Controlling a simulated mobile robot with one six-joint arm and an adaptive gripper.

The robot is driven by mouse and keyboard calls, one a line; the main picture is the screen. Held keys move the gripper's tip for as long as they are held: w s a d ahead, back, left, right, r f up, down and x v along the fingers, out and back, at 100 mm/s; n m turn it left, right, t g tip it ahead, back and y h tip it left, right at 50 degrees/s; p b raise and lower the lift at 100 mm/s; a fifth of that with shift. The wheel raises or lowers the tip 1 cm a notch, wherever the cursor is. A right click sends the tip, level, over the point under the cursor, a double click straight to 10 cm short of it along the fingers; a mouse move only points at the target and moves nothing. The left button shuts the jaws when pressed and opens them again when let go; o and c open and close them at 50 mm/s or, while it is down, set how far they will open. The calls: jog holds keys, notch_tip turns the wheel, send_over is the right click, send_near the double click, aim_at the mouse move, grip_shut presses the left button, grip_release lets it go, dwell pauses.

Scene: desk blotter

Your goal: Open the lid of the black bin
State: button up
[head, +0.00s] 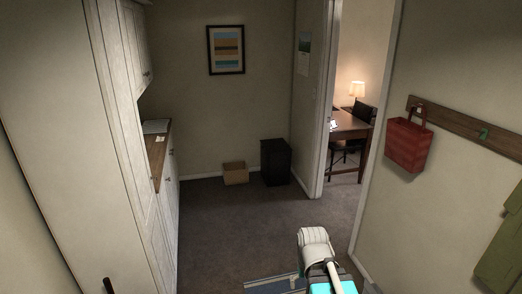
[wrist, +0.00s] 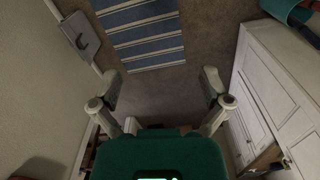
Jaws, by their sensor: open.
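The black bin (head: 276,164) stands upright on the floor at the far end of the room, against the back wall and left of the doorway. Its top looks flat, but it is too dark and small to make out the lid's edge. My gripper (wrist: 161,84) is open in the wrist view, its two fingers wide apart with nothing between them. It is far from the bin, and the bin does not show in the wrist view. Part of my arm shows at the bottom of the head view.
A cardboard box (head: 235,174) sits left of the bin. White cabinets (head: 112,150) line the left side. A doorway at right leads to a desk (head: 350,126) and chair. A red bag (head: 407,145) hangs on the right wall. A striped rug (wrist: 142,35) lies near me; the carpet between is clear.

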notch_tip(320, 180, down, 5)
jog(key=b, duration=0.4)
jog(key=shift+c, duration=0.3)
